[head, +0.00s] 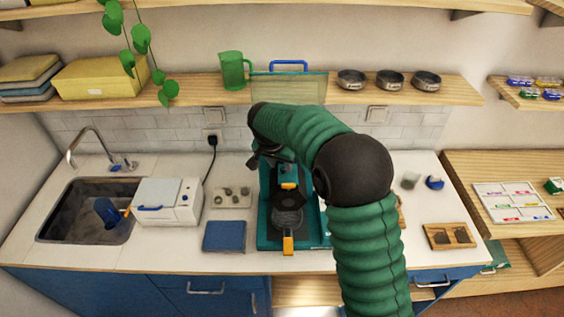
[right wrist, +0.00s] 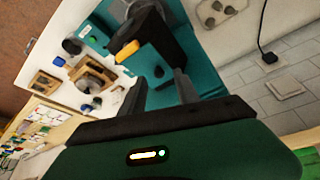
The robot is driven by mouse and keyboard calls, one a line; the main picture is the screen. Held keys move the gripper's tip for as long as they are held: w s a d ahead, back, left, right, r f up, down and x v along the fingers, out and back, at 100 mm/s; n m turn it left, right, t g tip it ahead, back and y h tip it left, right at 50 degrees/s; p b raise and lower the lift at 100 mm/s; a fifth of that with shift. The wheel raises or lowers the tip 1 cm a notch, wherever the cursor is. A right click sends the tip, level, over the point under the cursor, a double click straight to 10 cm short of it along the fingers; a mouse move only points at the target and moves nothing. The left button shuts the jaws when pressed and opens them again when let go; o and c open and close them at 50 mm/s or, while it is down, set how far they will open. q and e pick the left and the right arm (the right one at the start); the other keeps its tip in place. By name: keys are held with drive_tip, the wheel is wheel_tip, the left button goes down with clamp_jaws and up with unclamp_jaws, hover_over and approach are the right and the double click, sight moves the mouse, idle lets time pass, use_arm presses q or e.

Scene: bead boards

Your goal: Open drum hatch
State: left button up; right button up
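A teal machine (head: 270,236) stands in the middle of the counter, with a dark round drum part (head: 287,205) on it. An orange handle tab (head: 288,244) sticks out at its front, and a smaller orange piece (head: 289,186) sits further back. The right wrist view shows the teal body (right wrist: 188,62) and a black part with an orange tab (right wrist: 127,51). I cannot tell which part is the hatch. My right gripper (right wrist: 162,88) is open and empty, its fingers apart near the black part. In the head view my right arm hides the machine's back right. My left gripper is not in view.
A white box appliance (head: 167,203) and a blue mat (head: 224,237) lie left of the machine, with a sink (head: 75,229) beyond. A wooden tray (head: 449,236) lies to the right. A wooden shelf (head: 205,91) runs above the counter behind my arm.

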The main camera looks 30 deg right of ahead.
drive_tip(key=shift+x, duration=0.9)
drive_tip(key=shift+f, duration=0.1)
drive_tip(key=shift+d, duration=0.25)
drive_tip(key=c, duration=0.5)
drive_tip(key=shift+c, duration=1)
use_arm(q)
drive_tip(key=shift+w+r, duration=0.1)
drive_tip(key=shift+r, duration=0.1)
use_arm(e)
drive_tip(key=shift+a, duration=0.15)
clamp_jaws()
